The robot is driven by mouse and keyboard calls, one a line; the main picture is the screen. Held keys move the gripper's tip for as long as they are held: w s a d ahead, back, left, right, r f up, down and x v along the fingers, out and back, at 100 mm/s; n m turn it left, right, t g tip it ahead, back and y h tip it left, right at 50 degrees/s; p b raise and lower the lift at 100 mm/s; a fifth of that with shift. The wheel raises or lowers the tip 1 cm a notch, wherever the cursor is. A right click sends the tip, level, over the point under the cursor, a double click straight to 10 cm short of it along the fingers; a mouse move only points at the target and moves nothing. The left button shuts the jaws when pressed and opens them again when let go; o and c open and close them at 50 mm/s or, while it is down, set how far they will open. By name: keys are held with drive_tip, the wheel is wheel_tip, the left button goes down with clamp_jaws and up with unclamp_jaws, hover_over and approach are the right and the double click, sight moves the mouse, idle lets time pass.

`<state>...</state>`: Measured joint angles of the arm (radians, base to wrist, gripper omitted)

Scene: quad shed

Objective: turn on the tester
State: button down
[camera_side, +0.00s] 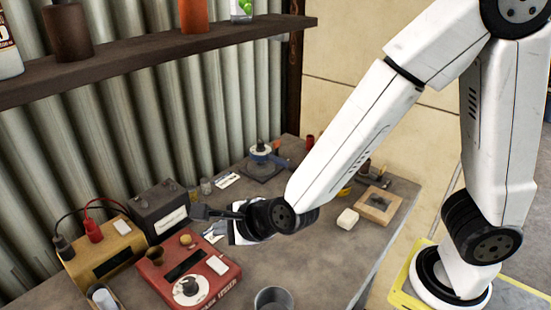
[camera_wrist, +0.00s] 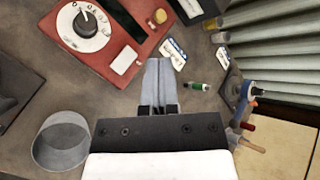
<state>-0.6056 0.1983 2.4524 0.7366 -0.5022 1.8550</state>
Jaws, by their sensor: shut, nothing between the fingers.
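The tester looks to be the red box (camera_side: 212,297) on the bench at front left. It has a round white dial (camera_side: 190,290) with a dark knob, a dark display window (camera_side: 185,264), a white rectangular piece (camera_side: 217,265) and two brass posts. In the wrist view the red box (camera_wrist: 97,65) fills the upper left, with the dial (camera_wrist: 87,27) at its far left end and the white piece (camera_wrist: 124,60) near my fingers. My gripper (camera_side: 197,212) is shut and empty, above the bench behind the box. In the wrist view its fingertips (camera_wrist: 158,62) are beside the box's right corner.
A yellow box (camera_side: 108,259) with red and black leads stands left of the tester, beside a black battery-like box (camera_side: 160,211). A metal cup (camera_side: 273,299) stands at the front. Small bottles, cards, a wooden tray (camera_side: 378,206) and a white block (camera_side: 347,219) lie farther along. A shelf hangs above.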

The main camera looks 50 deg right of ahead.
sight(223, 267)
drive_tip(key=shift+a+m, duration=0.2)
drive_tip(key=shift+m, duration=0.2)
drive_tip(key=shift+w+f, duration=0.2)
drive_tip(key=shift+f, duration=1.25)
drive_tip(key=shift+w+f, duration=0.2)
drive_tip(key=shift+f, duration=1.2)
drive_tip(key=shift+w+f, duration=0.2)
drive_tip(key=shift+f, duration=1.25)
drive_tip(key=shift+f, duration=0.55)
drive_tip(key=shift+r, duration=0.6)
drive_tip(key=shift+s+r, duration=0.2)
drive_tip(key=shift+r, duration=0.95)
drive_tip(key=shift+s+r, duration=0.2)
drive_tip(key=shift+r, duration=0.95)
